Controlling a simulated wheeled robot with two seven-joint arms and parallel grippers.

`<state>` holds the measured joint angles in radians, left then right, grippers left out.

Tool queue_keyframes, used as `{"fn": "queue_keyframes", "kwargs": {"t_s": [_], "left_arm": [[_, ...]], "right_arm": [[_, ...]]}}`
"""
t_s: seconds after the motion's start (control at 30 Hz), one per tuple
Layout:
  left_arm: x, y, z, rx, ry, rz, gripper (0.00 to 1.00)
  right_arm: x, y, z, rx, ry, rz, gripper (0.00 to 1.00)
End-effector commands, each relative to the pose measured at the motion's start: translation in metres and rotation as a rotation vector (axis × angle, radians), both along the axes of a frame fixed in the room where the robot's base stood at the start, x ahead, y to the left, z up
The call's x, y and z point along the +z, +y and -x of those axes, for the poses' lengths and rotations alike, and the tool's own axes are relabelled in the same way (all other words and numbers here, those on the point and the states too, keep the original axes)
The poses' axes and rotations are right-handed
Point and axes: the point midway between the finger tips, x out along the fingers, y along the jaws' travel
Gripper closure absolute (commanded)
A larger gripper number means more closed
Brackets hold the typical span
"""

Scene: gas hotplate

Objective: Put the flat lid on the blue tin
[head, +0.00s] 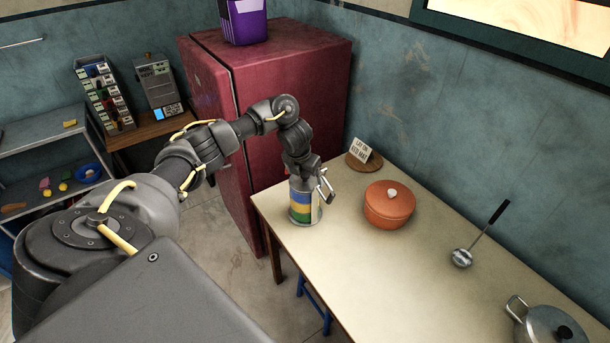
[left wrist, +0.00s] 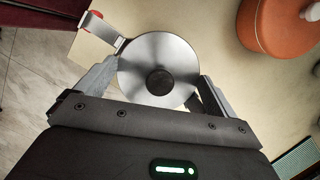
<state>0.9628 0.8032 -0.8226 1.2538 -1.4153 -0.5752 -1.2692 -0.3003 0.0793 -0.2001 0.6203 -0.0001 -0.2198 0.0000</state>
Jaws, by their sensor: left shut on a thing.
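The tin (head: 300,207) stands upright near the left end of the table, with yellow, blue and green bands. My left gripper (head: 311,183) points down right over its top. In the left wrist view a round steel flat lid (left wrist: 140,65) with a black knob sits between the two fingers (left wrist: 157,85), which are shut on it. A grey strap-like piece with a red end (left wrist: 103,28) shows at its upper left. Whether the lid touches the tin's rim cannot be told, as the gripper hides the top. My right gripper is not in view.
An orange lidded pot (head: 389,206) stands close to the right of the tin. Behind it is a small sign (head: 361,151) on a round board. A ladle (head: 463,256) and a steel pot (head: 548,330) are further right. The table's (head: 370,268) middle is clear. A red fridge (head: 290,75) stands behind.

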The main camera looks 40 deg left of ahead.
Motion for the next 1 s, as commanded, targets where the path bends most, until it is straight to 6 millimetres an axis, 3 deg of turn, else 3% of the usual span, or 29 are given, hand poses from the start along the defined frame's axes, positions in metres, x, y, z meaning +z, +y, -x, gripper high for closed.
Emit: {"fn": "queue_keyframes", "kwargs": {"t_s": [0.43,0.47,0.5,0.8,1.0], "left_arm": [[-0.009,-0.002,0.004,-0.003,0.013,0.003,0.29],[-0.010,-0.002,0.004,-0.003,0.014,0.003,0.02],[-0.010,-0.002,0.004,-0.003,0.015,0.003,0.00],[-0.009,-0.002,0.005,-0.004,0.017,0.001,0.00],[0.022,-0.002,0.011,-0.004,0.008,-0.002,0.00]], "right_arm": [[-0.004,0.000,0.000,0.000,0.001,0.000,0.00],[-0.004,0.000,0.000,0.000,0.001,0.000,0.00],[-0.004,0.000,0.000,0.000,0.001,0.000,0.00],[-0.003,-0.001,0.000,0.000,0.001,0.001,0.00],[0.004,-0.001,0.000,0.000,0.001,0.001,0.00]]}}
